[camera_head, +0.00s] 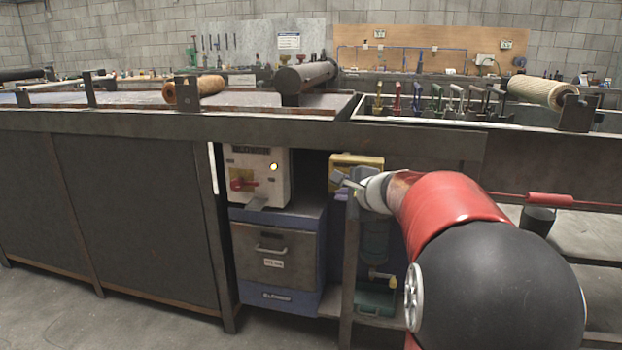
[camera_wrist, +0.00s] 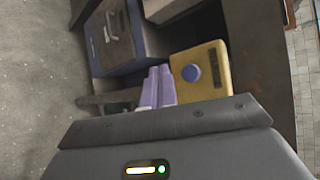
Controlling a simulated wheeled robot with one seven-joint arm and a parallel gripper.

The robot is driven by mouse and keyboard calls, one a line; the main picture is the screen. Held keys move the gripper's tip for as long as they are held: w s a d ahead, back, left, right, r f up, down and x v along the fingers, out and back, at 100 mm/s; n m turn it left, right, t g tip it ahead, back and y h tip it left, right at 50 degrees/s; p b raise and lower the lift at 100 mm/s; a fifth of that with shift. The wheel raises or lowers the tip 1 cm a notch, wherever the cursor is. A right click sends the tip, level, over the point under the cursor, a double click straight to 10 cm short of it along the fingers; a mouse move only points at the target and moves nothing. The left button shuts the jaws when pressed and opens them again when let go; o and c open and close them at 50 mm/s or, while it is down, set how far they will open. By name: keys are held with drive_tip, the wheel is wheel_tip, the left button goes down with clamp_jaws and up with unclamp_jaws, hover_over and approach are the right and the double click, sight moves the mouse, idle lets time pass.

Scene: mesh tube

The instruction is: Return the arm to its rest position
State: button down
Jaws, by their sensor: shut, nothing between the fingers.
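My arm reaches in from the lower right of the head view, its red and black links in front of the workbench (camera_head: 400,138). My gripper (camera_head: 341,181) is at the bench front, below the top edge, pointing left. It is shut and empty. The yellow box also shows in the head view (camera_head: 345,160), partly hidden by my gripper. I cannot tell whether they touch.
A black bucket (camera_head: 538,220) is at right. Open floor lies at lower left.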

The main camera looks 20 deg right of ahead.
drive_tip(key=s+a+f+n+g+y, duration=0.2)
drive_tip(key=s+a+n+g, duration=0.2)
drive_tip(key=s+a+n, duration=0.85)
drive_tip(key=s+a+f+n+g+h, duration=0.1)
drive_tip(key=s+f+n, duration=0.3)
drive_tip(key=s, duration=0.6)
drive_tip(key=s+a+f+n+g+h, duration=0.2)
drive_tip(key=s+a+f+n, duration=0.1)
drive_tip(key=s, duration=0.6)
drive_tip(key=shift+s+a+f+n, duration=0.35)
drive_tip(key=shift+f+n, duration=0.2)
drive_tip(key=shift+f, duration=0.25)
drive_tip(key=shift+d, duration=0.1)
